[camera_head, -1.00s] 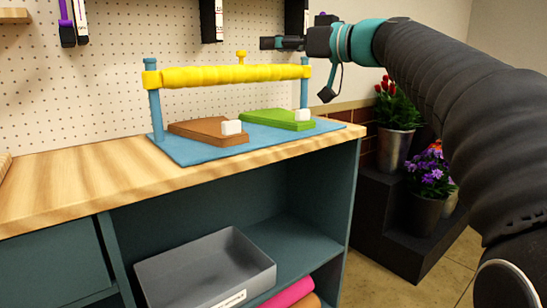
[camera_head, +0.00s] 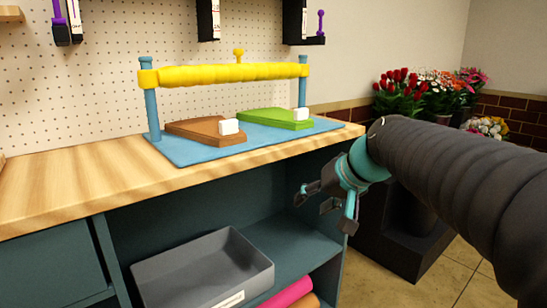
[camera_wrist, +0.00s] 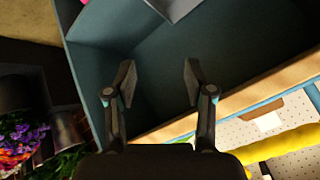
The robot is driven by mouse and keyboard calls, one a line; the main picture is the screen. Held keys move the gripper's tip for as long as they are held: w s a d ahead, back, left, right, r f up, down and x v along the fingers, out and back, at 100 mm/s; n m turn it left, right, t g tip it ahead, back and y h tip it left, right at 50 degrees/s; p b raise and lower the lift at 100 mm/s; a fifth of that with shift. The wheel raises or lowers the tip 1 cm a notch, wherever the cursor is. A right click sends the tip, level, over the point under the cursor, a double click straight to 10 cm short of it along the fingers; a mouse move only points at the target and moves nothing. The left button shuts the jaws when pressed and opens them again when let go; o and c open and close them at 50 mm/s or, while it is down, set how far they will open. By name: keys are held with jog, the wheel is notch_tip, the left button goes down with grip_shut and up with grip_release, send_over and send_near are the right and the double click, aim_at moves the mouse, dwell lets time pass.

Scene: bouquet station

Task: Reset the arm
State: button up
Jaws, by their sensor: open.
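My gripper (camera_head: 328,199) is open and empty. In the head view it hangs in front of the right end of the counter, below the wooden top and beside the open shelf bay. In the wrist view its two fingers (camera_wrist: 159,84) are spread apart with nothing between them, facing the dark inside of the bay. My arm comes in from the right of the head view.
A wooden counter (camera_head: 60,185) carries a blue mat (camera_head: 185,155) with a yellow bar (camera_head: 235,73) on posts, a brown block (camera_head: 195,131) and a green block (camera_head: 270,117). A grey tray (camera_head: 200,275) lies on the shelf below. Flowers (camera_head: 400,95) stand behind my arm.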

jog(key=s+d+f+h, duration=0.2)
jog(key=s+f, duration=0.5)
jog(key=s, duration=0.4)
jog(key=s+d+f+g+h, duration=0.1)
jog(key=s+d+f+h, duration=0.2)
jog(key=s, duration=0.8)
notch_tip(320, 180, down, 4)
jog(key=shift+d, duration=1.15)
